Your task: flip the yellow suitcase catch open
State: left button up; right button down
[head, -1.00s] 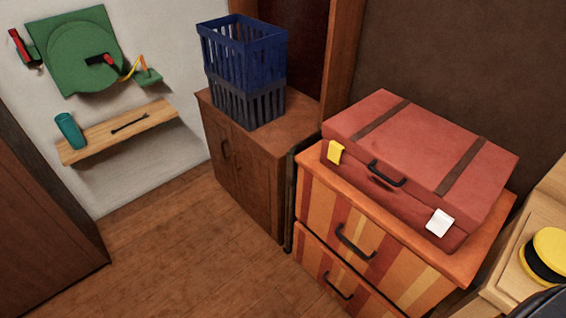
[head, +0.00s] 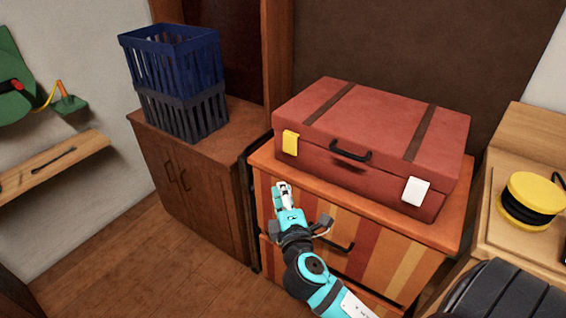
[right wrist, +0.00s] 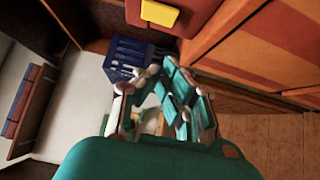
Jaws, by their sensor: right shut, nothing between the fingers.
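The red suitcase (head: 360,120) lies closed on the striped drawer unit, with two brown straps and a black handle. Its yellow catch (head: 290,143) is at the left of its front face and lies flat against it. A white catch (head: 416,191) is at the right. My right gripper (head: 283,188) is shut and empty, in front of the drawer unit, below the yellow catch and apart from it. In the right wrist view the yellow catch (right wrist: 160,13) shows at the top, beyond the fingers (right wrist: 166,100). My left gripper is not in view.
The striped drawer unit (head: 400,262) has black handles. A blue crate on a dark one (head: 175,60) stands on a brown cabinet (head: 205,205) at left. A yellow and black round thing (head: 535,192) sits on the wooden surface at right. The floor at left is clear.

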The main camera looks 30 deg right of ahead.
aim_at(290, 144)
jog(key=shift+r, duration=0.1)
jog(key=s+d+x, duration=0.1)
jog(key=d+x, duration=0.1)
jog(key=x, duration=1.1)
jog(key=shift+d+b, duration=0.2)
jog(key=shift+b, duration=0.1)
jog(key=shift+s, duration=0.1)
jog(key=shift+d, duration=0.1)
